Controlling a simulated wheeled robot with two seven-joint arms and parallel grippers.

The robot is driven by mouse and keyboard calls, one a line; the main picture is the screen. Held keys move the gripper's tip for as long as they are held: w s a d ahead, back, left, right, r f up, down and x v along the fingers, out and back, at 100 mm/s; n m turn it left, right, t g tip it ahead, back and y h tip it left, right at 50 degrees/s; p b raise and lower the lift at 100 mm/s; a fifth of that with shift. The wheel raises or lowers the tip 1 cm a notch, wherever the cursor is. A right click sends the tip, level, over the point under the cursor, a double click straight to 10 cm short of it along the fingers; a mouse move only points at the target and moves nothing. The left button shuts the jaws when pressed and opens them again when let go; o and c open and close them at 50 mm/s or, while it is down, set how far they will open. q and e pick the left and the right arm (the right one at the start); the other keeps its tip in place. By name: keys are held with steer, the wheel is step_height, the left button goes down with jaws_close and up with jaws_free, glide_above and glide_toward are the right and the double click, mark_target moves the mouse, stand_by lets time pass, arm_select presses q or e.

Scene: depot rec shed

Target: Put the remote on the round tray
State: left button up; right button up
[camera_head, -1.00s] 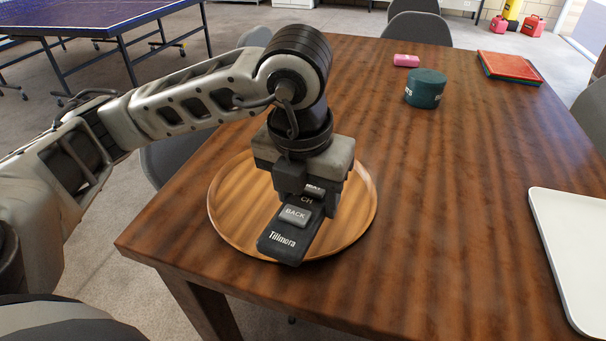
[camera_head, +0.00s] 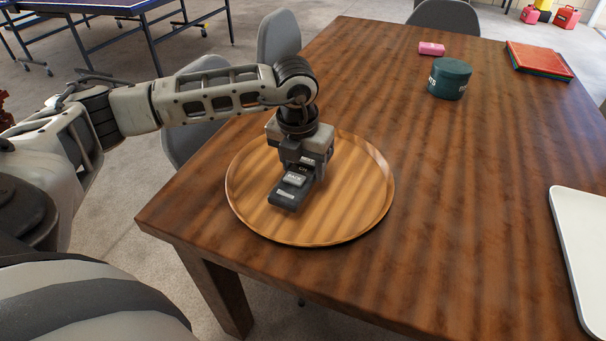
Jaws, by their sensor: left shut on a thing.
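The round wooden tray (camera_head: 350,205) lies flat near the left front corner of the table. My left gripper (camera_head: 301,164) points down over the left half of the tray and is shut on the dark remote (camera_head: 287,197). The remote's near end with its grey buttons sticks out toward me; its far end is hidden by the gripper. The remote is inside the tray's outline, at or just above its surface; I cannot tell whether it touches. My right gripper is not in view.
The brown wooden table (camera_head: 470,200) is mostly clear to the right of the tray. A white rectangular tray (camera_head: 585,240) lies at the right edge. A dark green round tin (camera_head: 449,80), a pink block (camera_head: 431,48) and stacked red and green trays (camera_head: 539,60) are at the back. Grey chairs (camera_head: 279,40) stand around.

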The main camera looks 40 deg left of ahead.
mark_target(302, 171)
arm_select(q)
step_height(302, 171, down, 3)
steer(key=shift+r, duration=0.1)
steer(key=shift+f, duration=0.3)
steer(key=o, duration=1.1)
steer(key=shift+r, duration=0.1)
steer(key=shift+r, duration=0.2)
steer(key=r, duration=0.4)
steer(key=s+r, duration=0.1)
steer(key=r, duration=0.6)
steer(key=shift+s+d+r, duration=0.2)
steer(key=shift+s+r, duration=0.2)
